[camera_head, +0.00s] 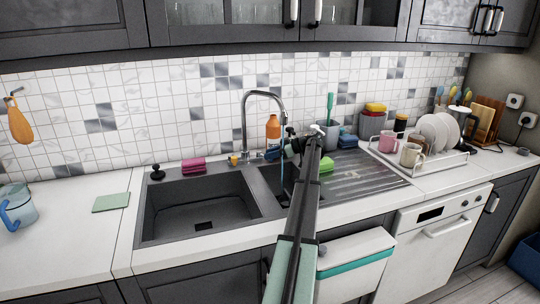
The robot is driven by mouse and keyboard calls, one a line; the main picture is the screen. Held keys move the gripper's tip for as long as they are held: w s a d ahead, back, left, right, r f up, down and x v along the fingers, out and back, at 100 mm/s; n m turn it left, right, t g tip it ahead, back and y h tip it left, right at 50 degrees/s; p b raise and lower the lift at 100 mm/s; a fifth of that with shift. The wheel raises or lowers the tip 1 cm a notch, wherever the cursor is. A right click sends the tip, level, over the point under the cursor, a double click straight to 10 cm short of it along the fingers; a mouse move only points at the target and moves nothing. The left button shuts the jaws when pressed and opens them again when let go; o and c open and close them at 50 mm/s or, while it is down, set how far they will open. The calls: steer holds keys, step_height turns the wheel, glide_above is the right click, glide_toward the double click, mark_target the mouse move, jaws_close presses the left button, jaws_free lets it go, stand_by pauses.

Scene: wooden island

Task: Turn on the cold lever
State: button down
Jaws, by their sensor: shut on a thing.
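The chrome tap (244,122) stands behind the double sink, its curved spout arching right over the basins. My arm reaches over the sink from the front. My gripper (269,153) is turned left, low beside the right side of the tap's base. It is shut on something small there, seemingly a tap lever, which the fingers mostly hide. I cannot tell the hot and cold levers apart at this size. A thin bluish streak (283,178) hangs below the spout over the right basin; it looks like running water.
An orange bottle (273,128) stands behind my gripper. A pink sponge (194,165) and a yellow item (233,160) sit on the sink's back rim. A green sponge (326,164) lies right of my arm. A dish rack (440,163) stands further right. The left basin (200,205) is empty.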

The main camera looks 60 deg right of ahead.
steer(key=c, duration=0.8)
jaws_free()
steer(key=s+a+r+m+h, duration=0.25)
steer(key=s+r, duration=0.25)
steer(key=s, duration=0.6)
steer(key=w+a+m, duration=0.1)
steer(key=w+a, duration=0.4)
steer(key=w, duration=0.6)
steer(key=w+a+r+m+t, duration=0.1)
steer(key=w+a, duration=0.4)
steer(key=w, duration=0.7)
steer(key=w+a+r+m+t, duration=0.1)
steer(key=w+a, duration=0.4)
steer(key=w, duration=0.6)
steer(key=shift+w, duration=0.3)
